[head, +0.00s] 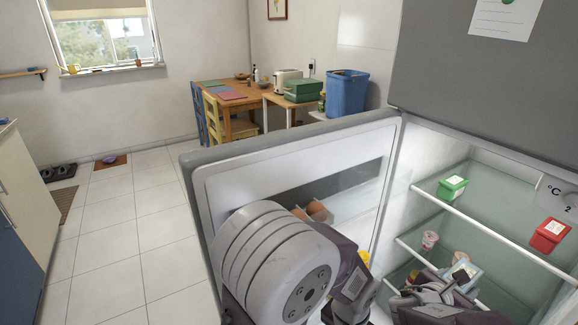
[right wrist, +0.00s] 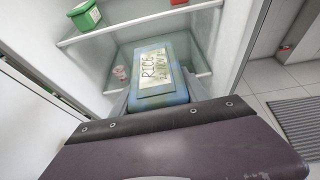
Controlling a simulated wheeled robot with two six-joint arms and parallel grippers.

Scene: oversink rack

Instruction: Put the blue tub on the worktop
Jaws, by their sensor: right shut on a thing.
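The blue tub (right wrist: 160,68) has a pale label reading RICE and fills the middle of the right wrist view. In the head view, part of the tub (head: 466,273) shows at the lower fridge shelf. My right gripper (head: 440,286) is shut on the tub, with its fingers at the tub's near end. The gripper and arm hide much of the tub in the head view. Whether the tub touches the shelf is unclear. A wooden table (head: 243,118) and a side surface with a toaster stand beyond the open door. My left gripper does not show.
The open fridge door (head: 210,160) stands left of the shelves. A green tub (head: 452,187) and a red tub (head: 549,235) sit on the upper shelf. A small cup (head: 430,240) stands near the blue tub. The tiled floor at left is mostly clear.

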